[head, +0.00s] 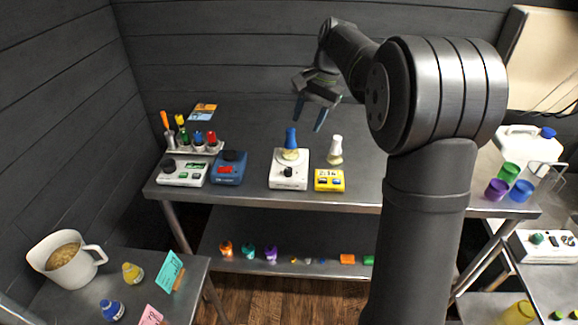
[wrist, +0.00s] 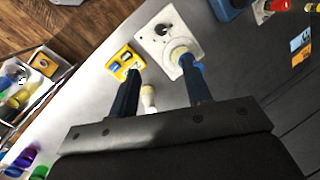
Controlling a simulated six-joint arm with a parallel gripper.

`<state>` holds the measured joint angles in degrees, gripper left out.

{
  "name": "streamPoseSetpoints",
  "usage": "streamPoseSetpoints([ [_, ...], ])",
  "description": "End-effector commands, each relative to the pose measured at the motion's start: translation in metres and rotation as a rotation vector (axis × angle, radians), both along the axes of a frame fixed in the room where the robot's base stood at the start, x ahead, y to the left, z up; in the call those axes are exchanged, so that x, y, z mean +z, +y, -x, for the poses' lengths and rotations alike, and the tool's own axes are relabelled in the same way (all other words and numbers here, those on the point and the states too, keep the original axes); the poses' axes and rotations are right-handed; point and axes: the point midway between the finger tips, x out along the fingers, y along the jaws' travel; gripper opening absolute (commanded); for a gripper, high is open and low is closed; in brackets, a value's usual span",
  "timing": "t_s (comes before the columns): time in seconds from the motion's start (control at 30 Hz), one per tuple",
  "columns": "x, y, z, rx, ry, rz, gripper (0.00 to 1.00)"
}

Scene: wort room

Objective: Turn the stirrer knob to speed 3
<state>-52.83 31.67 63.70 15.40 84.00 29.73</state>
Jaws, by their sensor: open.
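The stirrer (head: 289,182) looks to be the small white box in the middle of the steel bench, with a flask (head: 290,154) with a blue top standing on it. Its black knob (head: 288,172) is on the front part. The speed marks are too small to read. In the wrist view the stirrer (wrist: 190,19) is near the top, with its knob (wrist: 162,30) in sight and the flask partly behind a finger. My gripper (head: 309,116) is open and empty, above and behind the stirrer, apart from the knob. Its blue fingers (wrist: 158,72) also show in the wrist view.
A yellow timer (head: 329,181) and a white-topped flask (head: 335,150) stand right of the stirrer. A blue device (head: 229,168) and a white device with a black knob and green display (head: 182,173) stand left. Bare bench lies right of the timer.

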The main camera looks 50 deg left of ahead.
Motion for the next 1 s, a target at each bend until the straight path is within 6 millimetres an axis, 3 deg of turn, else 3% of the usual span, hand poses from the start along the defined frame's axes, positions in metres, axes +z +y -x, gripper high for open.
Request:
streamPoseSetpoints([
  [0.8, 0.0, 0.03, 0.029, 1.833, -0.296, -0.135, 0.45],
  [1.0, 0.001, 0.035, 0.034, 2.19, -0.305, -0.151, 0.45],
])
